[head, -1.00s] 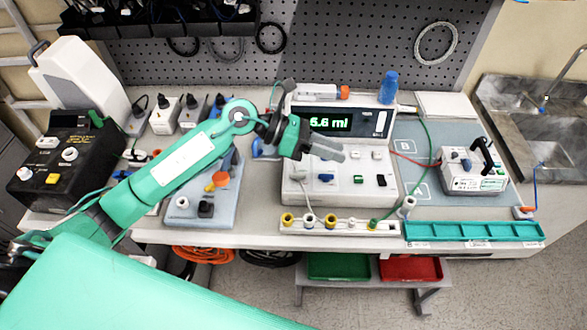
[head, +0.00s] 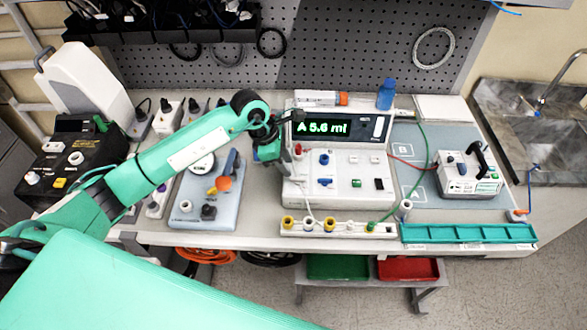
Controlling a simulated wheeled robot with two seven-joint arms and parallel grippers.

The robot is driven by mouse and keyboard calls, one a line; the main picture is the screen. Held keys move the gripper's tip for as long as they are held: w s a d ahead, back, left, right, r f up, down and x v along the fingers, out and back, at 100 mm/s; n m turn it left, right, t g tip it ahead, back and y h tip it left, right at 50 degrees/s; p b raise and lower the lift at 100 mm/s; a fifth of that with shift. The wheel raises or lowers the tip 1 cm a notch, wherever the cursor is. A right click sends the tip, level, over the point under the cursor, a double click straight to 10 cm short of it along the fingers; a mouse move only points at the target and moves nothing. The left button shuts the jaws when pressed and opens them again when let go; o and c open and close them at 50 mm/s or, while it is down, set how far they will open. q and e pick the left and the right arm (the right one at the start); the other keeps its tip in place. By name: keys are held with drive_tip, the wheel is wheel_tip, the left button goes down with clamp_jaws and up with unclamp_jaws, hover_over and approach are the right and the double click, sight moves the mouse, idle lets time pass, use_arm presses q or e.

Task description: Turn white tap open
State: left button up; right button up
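A grey-white pump unit (head: 340,199) stands mid-bench with its green display (head: 322,128) reading "A 5.6 ml". On its sloped front are a blue knob (head: 324,158), a blue tap (head: 324,182), a green button (head: 356,183) and a black switch (head: 379,184). Small white fittings (head: 352,159) sit right of the blue knob; I cannot tell which white part is the tap. My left gripper (head: 283,168) points downward at the unit's left front edge and covers part of it. Its fingers are too small and foreshortened to judge. My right gripper is out of view.
A blue-grey board (head: 222,208) with an orange tap (head: 220,184) lies left of the unit. A rail with coloured ports (head: 345,228) and a teal tray (head: 468,233) line the front edge. A blue bottle (head: 386,95) stands behind. A small white device (head: 470,178) stands right.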

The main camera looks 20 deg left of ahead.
sight(296, 178)
use_arm(q)
drive_tip(key=p+x, duration=0.1)
drive_tip(key=x, duration=0.3)
drive_tip(key=shift+d+f, duration=0.1)
drive_tip(key=shift+d, duration=0.1)
drive_tip(key=shift+w+d+f+p, duration=0.1)
drive_tip(key=shift+d+f+p, duration=0.15)
drive_tip(key=shift+f, duration=0.45)
clamp_jaws()
